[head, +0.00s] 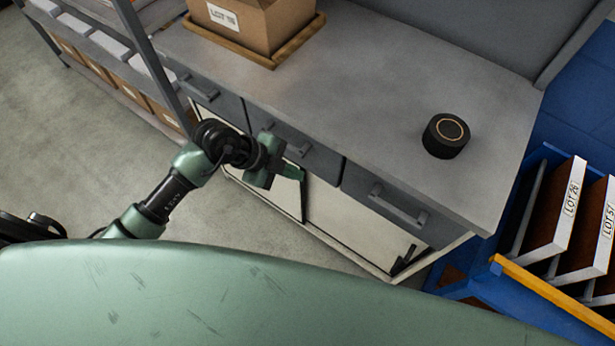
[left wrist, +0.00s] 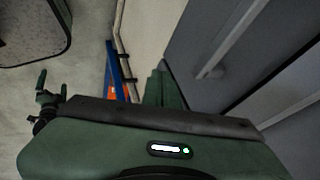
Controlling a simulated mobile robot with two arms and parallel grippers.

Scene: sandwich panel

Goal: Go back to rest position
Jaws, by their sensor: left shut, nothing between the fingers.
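My left gripper (head: 285,172) is in front of the drawer fronts of the grey counter (head: 380,100), below the level of its top. It is shut and empty. In the left wrist view its green fingers (left wrist: 157,88) are together beyond the dark edge of the gripper body, beside the cabinet front. Nothing is held between them. My right gripper does not show in the head view. A small green and black part at the left of the wrist view is too unclear to name.
A cardboard box (head: 240,25) sits in a wooden tray on the counter. A round black device (head: 446,135) stands at its right. A blue rack (head: 540,290) with labelled panels is at the lower right. A shelf with several boxes is at the upper left. The floor (head: 75,135) at left is clear.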

